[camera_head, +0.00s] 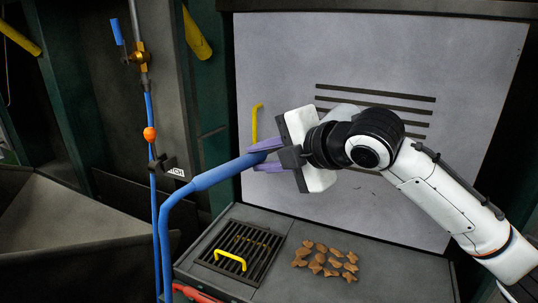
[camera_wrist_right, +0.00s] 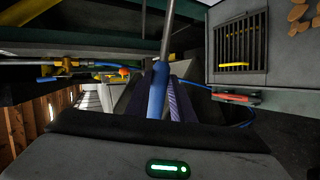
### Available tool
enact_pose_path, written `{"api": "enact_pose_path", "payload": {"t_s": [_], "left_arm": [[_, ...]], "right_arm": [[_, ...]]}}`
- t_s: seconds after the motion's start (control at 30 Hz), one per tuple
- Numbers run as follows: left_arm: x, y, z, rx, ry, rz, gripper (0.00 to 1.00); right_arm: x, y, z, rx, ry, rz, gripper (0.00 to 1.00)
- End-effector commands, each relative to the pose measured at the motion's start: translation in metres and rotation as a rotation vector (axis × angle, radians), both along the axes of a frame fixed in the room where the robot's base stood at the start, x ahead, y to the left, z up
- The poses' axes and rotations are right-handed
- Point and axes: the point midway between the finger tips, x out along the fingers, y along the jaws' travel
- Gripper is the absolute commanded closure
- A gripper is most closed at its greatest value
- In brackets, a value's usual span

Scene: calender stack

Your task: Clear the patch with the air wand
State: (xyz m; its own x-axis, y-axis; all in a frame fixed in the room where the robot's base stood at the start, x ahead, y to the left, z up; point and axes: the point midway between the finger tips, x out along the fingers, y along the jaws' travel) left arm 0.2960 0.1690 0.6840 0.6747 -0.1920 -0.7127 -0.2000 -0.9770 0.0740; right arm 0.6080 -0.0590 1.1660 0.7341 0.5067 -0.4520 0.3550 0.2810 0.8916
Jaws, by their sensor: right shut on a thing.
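The air wand (camera_head: 218,175) has a blue grip with a blue hose bending down from its left end. My right gripper (camera_head: 262,157) is shut on the wand with its purple fingers. The wand also shows between the fingers in the right wrist view (camera_wrist_right: 157,92), with a thin grey tube running up out of the frame. In the head view the nozzle end is hidden behind my gripper and arm. The patch of brown chips (camera_head: 325,259) lies on the grey bench top, below and right of my gripper and apart from it. My left gripper is not in view.
A slotted grate (camera_head: 255,239) with a yellow handle (camera_head: 230,259) lies left of the chips. A pale slotted panel (camera_head: 290,60) stands behind the bench. A valve with a blue lever (camera_head: 117,32) and an orange ball (camera_head: 150,133) on the hose line are at left.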

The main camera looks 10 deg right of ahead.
Motion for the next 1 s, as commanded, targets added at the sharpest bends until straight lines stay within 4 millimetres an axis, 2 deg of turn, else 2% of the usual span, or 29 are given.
{"api": "enact_pose_path", "payload": {"t_s": [0.6,1.0], "left_arm": [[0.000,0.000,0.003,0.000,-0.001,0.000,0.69],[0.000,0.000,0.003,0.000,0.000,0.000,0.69]], "right_arm": [[0.015,0.024,0.002,0.003,-0.004,0.001,1.00],[0.019,0.031,0.002,0.002,-0.004,0.001,1.00]]}}
